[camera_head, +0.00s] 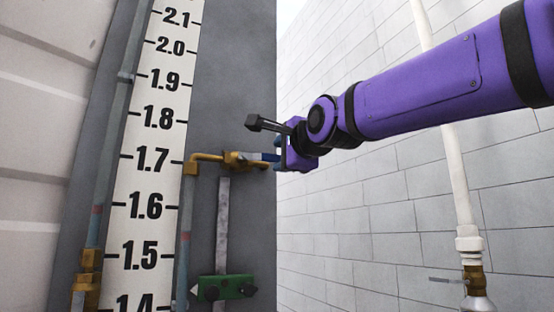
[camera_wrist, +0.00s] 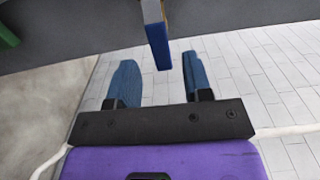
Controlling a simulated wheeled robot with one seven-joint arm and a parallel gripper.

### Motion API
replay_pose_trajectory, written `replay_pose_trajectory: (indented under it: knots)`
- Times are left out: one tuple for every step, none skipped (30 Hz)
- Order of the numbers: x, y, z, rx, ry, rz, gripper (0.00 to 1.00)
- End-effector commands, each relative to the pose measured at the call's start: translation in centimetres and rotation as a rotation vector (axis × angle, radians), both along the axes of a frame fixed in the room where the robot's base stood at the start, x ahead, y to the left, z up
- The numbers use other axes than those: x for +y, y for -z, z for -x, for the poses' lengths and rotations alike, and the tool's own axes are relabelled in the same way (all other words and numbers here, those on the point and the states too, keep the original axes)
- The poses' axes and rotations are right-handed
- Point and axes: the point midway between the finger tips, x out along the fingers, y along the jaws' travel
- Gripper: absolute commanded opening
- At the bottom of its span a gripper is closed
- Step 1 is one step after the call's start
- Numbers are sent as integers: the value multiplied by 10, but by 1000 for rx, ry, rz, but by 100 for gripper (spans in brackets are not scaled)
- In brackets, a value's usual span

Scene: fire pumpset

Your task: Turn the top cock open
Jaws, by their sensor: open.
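The top cock (camera_head: 236,158) is a brass valve on a short brass pipe beside the scale, near the 1.7 mark. Its blue lever (camera_head: 265,157) points right, towards my gripper (camera_head: 281,158). The wrist view shows the lever (camera_wrist: 158,46) coming down from the top, its end in line with the gap between the fingers. My gripper (camera_wrist: 160,76) is open, with one blue finger on each side of that gap. I see no contact; the depth between lever and fingers is hard to tell. In the head view the fingers are partly hidden by the wrist.
A white numbered scale (camera_head: 152,150) and a vertical pipe (camera_head: 184,235) stand left of the cock. A green fitting (camera_head: 224,288) is below it. A white pipe with a brass valve (camera_head: 473,281) runs along the brick wall at right. Space before the wall is free.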

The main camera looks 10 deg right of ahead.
Motion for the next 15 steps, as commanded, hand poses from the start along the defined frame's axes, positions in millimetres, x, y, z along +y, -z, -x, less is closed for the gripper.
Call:
replay_pose_trajectory:
  knots:
    - [-2, -1, 12, -2, -3, 0, 46]
    - [-4, -1, 17, -2, -2, -1, 46]
    - [-6, 0, 25, -1, -2, 0, 46]
    - [-7, 0, 30, -1, -2, 0, 46]
    - [-9, 0, 34, -1, -1, 0, 46]
    - [-11, 0, 40, -1, -1, 0, 46]
    - [-12, 0, 44, -1, -2, 0, 46]
    - [-13, 0, 48, 0, -2, -1, 46]
    - [-14, 0, 53, -1, -1, -1, 46]
    - [-15, 0, 56, 0, -1, -1, 46]
    - [-16, 0, 58, 0, -1, -1, 46]
    - [-17, 0, 61, 1, 0, 0, 46]
    - [-18, 1, 63, 2, 0, 1, 46]
    - [-18, 1, 64, 2, 0, 1, 46]
    - [-19, 1, 66, 2, 0, 1, 46]
